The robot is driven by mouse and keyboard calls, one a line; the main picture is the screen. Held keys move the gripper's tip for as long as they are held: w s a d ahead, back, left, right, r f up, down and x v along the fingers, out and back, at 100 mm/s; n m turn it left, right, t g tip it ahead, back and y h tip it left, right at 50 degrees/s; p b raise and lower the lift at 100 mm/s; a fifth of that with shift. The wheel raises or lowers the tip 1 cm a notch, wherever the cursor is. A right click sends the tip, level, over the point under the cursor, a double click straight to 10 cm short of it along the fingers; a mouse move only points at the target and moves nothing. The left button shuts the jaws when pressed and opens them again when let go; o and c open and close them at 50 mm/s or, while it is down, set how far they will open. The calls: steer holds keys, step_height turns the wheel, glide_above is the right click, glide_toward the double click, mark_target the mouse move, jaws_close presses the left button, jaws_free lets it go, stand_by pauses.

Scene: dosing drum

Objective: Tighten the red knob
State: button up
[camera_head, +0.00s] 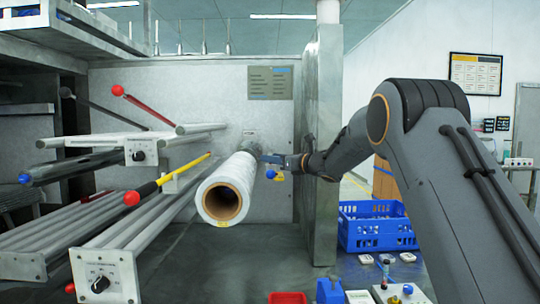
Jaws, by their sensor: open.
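Several red ball knobs are in view. One red knob (118,90) tops a red lever at upper left, and another red knob (131,198) ends a yellow-and-black lever left of the white roll. A third small red knob (70,288) shows at the lower left edge. I cannot tell which of them the task means. My gripper (272,160) is at the end of the arm reaching in from the right, close to the back panel and right of the roll. It is open, small in the picture, and apart from all these red knobs.
The white roll (212,205) on its core sticks out toward me between gripper and levers. A blue ball (270,174) is just below my gripper. A metal post (322,110) stands beside the arm. A blue crate (378,228) sits at right; black dials (100,284) face front.

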steer(key=shift+x, duration=0.8)
steer(key=shift+s, duration=0.1)
steer(key=shift+c, duration=0.4)
jaws_close()
steer(key=b, duration=0.2)
steer(key=m+t+h+b, duration=0.1)
steer(key=b, duration=0.2)
steer(key=shift+a+f+m+h+b, duration=0.1)
steer(key=shift+f+m+h+b, duration=0.15)
steer(key=shift+m+h+b, duration=0.1)
steer(key=m+t+h+b, duration=0.2)
steer(key=h+b, duration=0.1)
steer(key=b, duration=0.8)
steer(key=shift+m+h, duration=0.25)
steer(key=m+t+h+b, duration=0.1)
steer(key=b, duration=0.4)
steer(key=h+b, duration=0.2)
steer(key=b, duration=0.3)
steer(key=shift+r+m, duration=0.2)
steer(key=shift+m, duration=0.2)
